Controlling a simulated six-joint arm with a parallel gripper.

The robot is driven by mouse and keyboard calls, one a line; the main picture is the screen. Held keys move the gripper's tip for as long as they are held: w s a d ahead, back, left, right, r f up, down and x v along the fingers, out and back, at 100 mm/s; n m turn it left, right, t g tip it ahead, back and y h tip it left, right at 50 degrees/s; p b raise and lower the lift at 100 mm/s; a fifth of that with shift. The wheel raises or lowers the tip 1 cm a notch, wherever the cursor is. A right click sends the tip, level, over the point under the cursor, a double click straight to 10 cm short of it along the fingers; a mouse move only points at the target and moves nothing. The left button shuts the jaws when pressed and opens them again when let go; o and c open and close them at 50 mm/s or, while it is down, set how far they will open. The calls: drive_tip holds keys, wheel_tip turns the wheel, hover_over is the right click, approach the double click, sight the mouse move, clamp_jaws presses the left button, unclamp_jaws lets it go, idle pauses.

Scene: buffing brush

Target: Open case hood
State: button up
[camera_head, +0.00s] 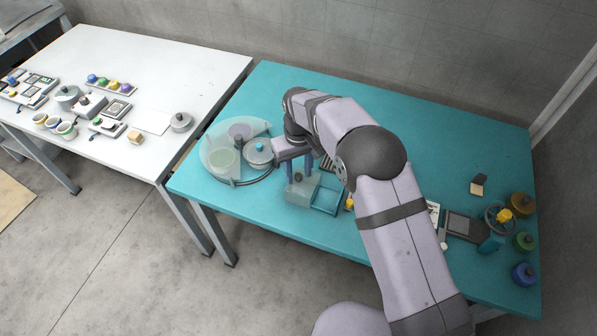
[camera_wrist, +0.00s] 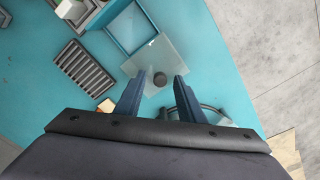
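The case is a teal box with a raised rim (camera_head: 327,201), seen just right of my gripper in the head view; it also shows at the top of the wrist view (camera_wrist: 131,28). A clear hood (camera_head: 299,190) is at its left side; in the wrist view it is a pale see-through panel (camera_wrist: 160,52) beside the box. A dark round knob (camera_wrist: 160,79) sits on the hood. My gripper (camera_head: 300,179) points down over the hood. In the wrist view its two blue fingers (camera_wrist: 160,86) are apart, one each side of the knob. Contact cannot be told.
A round clear-covered station (camera_head: 222,160) with a grey lidded pot (camera_head: 259,152) stands left of my gripper. A slotted dark rack (camera_wrist: 83,68) lies near the case. A handwheel (camera_head: 500,217) and several coloured knobs are at the far right. The back of the teal table is clear.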

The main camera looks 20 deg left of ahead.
drive_tip(key=shift+r+b, duration=1.05)
drive_tip(key=shift+r, duration=2.35)
drive_tip(key=shift+w+d+r, duration=0.1)
drive_tip(key=shift+d, duration=0.15)
drive_tip(key=s+d+r+m, duration=0.1)
drive_tip(key=s+d+m, duration=0.1)
drive_tip(key=d, duration=0.9)
drive_tip(key=s+d+r+m, duration=0.1)
drive_tip(key=d+r+m, duration=0.15)
drive_tip(key=d, duration=0.85)
drive_tip(key=s+d+f+m, duration=0.1)
drive_tip(key=s+d+m, duration=0.1)
drive_tip(key=s+d, duration=0.4)
drive_tip(key=s+d+f+m, duration=0.2)
drive_tip(key=s+d, duration=0.5)
drive_tip(key=s, duration=0.3)
drive_tip(key=shift+f, duration=0.25)
